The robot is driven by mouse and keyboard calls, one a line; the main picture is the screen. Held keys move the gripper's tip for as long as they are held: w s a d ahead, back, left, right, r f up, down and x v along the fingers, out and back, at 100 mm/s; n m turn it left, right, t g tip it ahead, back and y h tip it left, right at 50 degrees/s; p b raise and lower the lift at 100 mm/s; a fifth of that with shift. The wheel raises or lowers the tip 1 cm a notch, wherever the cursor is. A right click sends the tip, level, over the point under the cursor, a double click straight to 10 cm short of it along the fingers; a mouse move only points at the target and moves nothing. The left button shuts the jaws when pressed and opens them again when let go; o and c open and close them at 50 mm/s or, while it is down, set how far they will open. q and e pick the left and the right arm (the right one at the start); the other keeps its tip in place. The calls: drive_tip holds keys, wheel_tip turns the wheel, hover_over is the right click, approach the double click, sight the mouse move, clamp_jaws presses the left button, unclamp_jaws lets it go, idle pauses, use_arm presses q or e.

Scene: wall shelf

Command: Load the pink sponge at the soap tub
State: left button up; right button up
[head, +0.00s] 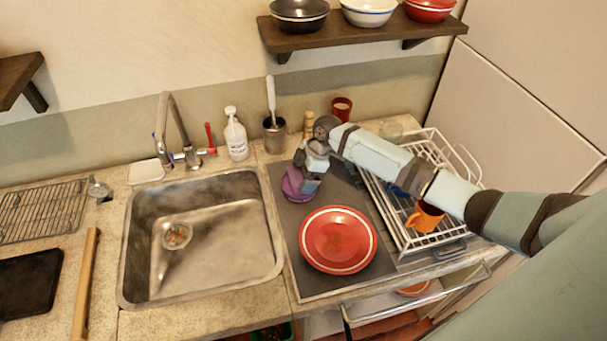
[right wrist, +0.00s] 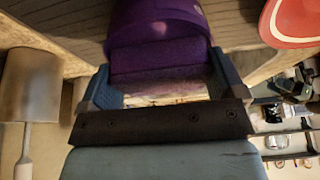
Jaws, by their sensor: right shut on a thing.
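The soap tub (head: 292,188) is a purple round vessel on the dark mat, right of the sink and behind the red plate. It also shows at the top of the right wrist view (right wrist: 150,22). My right gripper (head: 308,180) is right over the tub, pointing down. In the right wrist view, a block, seemingly the pink sponge (right wrist: 160,55), looks purple in the shade and sits between the fingers against the tub. The gripper is shut on it. I cannot tell how deep the sponge is in the tub. My left gripper is not in view.
A red plate (head: 338,240) lies in front of the tub. The sink (head: 245,235) is to the left. A white dish rack (head: 460,215) with an orange mug (head: 425,217) is under and beside my right arm. A metal utensil holder (head: 274,136) and soap bottle (head: 236,138) stand behind.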

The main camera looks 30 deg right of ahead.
sight(297, 175)
drive_tip(key=shift+r+p, duration=2.05)
drive_tip(key=shift+r, duration=1.4)
